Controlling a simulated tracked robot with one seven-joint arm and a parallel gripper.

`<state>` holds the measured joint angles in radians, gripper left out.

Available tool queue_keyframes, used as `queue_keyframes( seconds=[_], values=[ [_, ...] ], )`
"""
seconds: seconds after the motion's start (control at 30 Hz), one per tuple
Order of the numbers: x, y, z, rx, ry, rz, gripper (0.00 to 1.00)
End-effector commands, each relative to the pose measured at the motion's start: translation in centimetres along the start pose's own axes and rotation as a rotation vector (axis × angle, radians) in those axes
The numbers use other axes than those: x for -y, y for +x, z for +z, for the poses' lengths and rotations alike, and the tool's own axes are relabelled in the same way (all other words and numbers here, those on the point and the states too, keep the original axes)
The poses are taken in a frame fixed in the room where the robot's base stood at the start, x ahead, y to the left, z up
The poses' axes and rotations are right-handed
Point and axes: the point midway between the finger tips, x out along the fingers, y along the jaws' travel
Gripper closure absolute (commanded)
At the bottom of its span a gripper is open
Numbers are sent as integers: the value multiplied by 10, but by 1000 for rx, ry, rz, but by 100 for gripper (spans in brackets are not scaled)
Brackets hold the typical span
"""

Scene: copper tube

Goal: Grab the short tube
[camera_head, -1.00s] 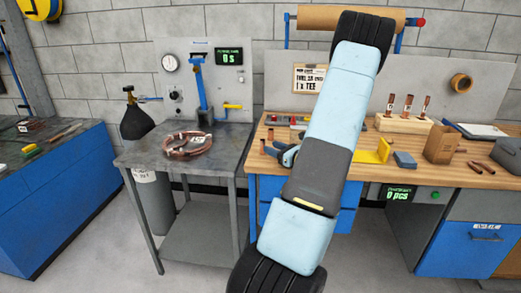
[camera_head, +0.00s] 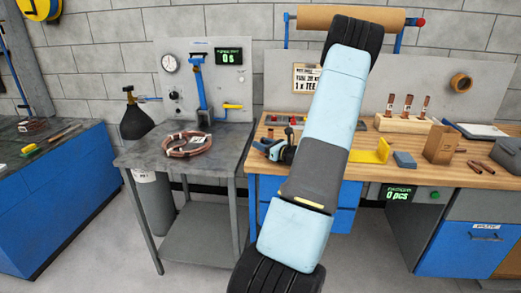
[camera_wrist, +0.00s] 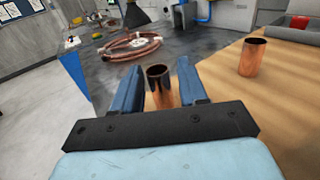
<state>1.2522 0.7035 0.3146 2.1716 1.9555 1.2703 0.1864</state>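In the wrist view a short copper tube (camera_wrist: 159,78) stands upright on the wooden bench between the two blue fingers of my gripper (camera_wrist: 161,66). Narrow gaps show between the tube and each finger. Its lower part is hidden behind the gripper's dark front plate. A second copper tube (camera_wrist: 253,58) stands upright on the bench to the right, outside the fingers. In the head view my gripper (camera_head: 269,148) is at the left end of the wooden bench, and my arm hides part of that area.
A copper coil (camera_head: 187,144) lies on the grey metal table (camera_head: 140,157) left of the bench (camera_head: 440,175). Right of my arm are a yellow angled piece (camera_head: 376,153), a blue-grey block (camera_head: 404,160), a wooden rack (camera_head: 403,123) with copper pieces and a brown box (camera_head: 440,145).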

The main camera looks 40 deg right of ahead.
Motion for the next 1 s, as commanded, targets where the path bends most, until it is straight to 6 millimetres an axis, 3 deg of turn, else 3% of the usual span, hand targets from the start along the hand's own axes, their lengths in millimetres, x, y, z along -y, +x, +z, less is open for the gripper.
queue_keyframes(
  seconds=[0.43, 0.77, 1.0],
  values=[
    [0, 0, 0, 0, 0, 0, 100],
    [0, 0, 3, 0, 0, 0, 100],
    [0, 0, 29, 0, -4, 1, 100]
  ],
)
